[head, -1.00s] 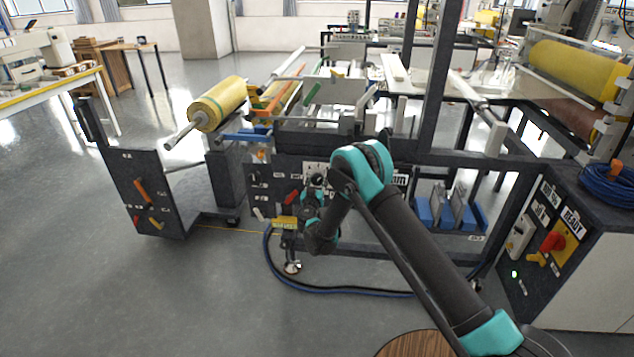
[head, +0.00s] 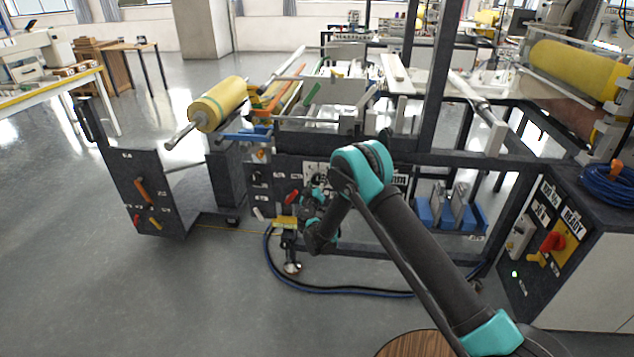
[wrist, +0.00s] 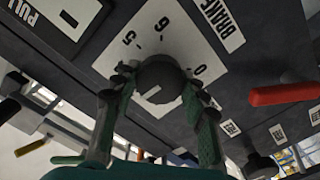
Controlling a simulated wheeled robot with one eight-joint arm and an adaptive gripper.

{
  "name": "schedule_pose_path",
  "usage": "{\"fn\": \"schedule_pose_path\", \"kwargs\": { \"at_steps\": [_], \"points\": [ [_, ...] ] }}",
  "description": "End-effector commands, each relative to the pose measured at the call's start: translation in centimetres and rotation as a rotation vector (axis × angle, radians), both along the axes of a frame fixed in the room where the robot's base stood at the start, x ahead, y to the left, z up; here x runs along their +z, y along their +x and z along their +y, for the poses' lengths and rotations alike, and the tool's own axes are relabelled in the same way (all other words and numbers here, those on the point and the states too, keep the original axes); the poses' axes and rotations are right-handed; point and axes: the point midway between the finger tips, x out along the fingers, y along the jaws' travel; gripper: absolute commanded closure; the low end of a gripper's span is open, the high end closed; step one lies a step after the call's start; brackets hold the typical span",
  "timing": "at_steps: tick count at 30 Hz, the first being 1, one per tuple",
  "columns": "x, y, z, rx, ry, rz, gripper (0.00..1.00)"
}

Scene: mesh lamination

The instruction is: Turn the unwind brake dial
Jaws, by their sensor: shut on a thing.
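The unwind brake dial (wrist: 162,84) is a dark round knob with a white pointer line. It sits on a white scale plate (wrist: 190,45) with numbers, beside a partly cut-off label beginning "BRAK" (wrist: 222,22). My gripper (wrist: 160,98) has one green finger on each side of the knob and is shut on it. The pointer line points toward the lower left in the wrist view. In the head view my wrist and gripper are in front of the dark machine panel (head: 262,181), and I cannot make out the dial there.
A red handle (wrist: 286,94) sticks out right of the dial. A yellow roll (head: 219,104) is on a shaft at the left. A blue hose (head: 345,291) lies on the floor below my arm. Open floor lies in front.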

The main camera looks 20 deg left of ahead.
Motion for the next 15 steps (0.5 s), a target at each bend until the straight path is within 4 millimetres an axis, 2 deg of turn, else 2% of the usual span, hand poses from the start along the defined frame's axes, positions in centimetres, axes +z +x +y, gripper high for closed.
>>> {"fn": "schedule_pose_path", "kwargs": {
  "at_steps": [10,11,15],
  "points": [
    [-0.06,-0.13,0.04,0.001,-0.002,0.0,0.86],
    [-0.06,-0.13,0.04,0.001,-0.002,0.0,0.56],
    [-0.05,-0.11,0.03,0.001,-0.002,0.0,0.39]
  ]
}}
